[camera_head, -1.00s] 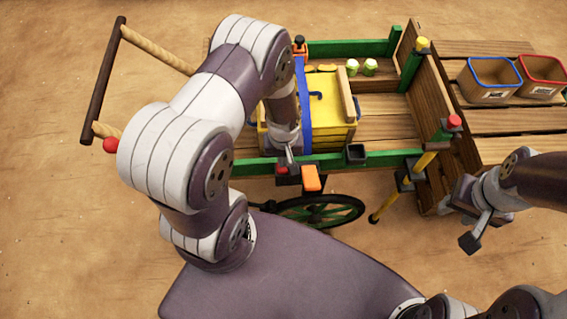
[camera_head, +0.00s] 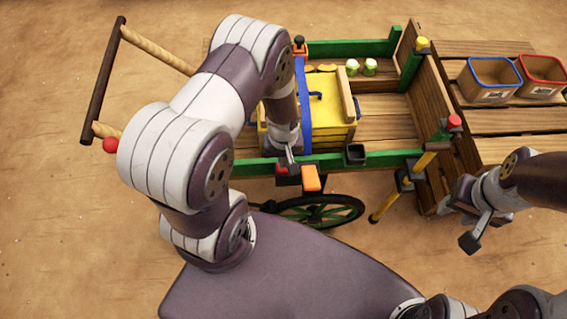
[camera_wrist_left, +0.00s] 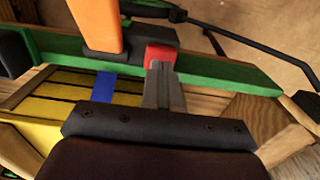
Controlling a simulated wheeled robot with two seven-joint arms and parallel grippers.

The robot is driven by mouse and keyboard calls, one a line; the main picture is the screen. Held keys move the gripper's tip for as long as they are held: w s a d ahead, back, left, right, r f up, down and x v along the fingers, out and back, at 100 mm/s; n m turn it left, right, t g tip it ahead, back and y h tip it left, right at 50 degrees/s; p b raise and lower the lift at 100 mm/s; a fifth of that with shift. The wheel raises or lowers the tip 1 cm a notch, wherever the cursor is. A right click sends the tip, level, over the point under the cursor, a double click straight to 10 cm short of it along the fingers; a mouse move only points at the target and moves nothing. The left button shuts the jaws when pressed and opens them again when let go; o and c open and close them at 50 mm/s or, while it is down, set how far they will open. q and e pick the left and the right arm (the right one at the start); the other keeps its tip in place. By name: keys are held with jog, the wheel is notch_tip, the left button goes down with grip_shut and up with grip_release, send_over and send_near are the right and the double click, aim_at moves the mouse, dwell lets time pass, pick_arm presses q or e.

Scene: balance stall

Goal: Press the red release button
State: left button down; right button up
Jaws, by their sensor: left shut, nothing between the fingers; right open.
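The red release button (camera_head: 282,169) sits beside an orange lever (camera_head: 312,178) on a dark ratchet block at the cart's near green rail. In the left wrist view the red button (camera_wrist_left: 161,56) is just beyond my left fingertips. My left gripper (camera_head: 291,161) is shut and empty. Its fingertips (camera_wrist_left: 160,70) overlap the button's near edge; I cannot tell how far it is pressed. A blue strap (camera_head: 304,110) crosses the yellow crate (camera_head: 330,115) down to the rail. My right gripper (camera_head: 470,230) is open, right of the cart, partly hidden by its own wrist.
The wooden cart has a wheel (camera_head: 320,210) below the rail. Green-topped jars (camera_head: 370,66) stand at its back. Blue-rimmed (camera_head: 490,92) and red-rimmed (camera_head: 541,88) bins stand on slats at the right.

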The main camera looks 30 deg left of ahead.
pick_arm(q)
jog(key=shift+f+b, duration=0.95)
jog(key=shift+f, duration=0.35)
jog(key=shift+r+p, duration=1.3)
notch_tip(320, 180, up, 5)
jog(key=p, duration=0.5)
jog(key=shift+r, duration=0.15)
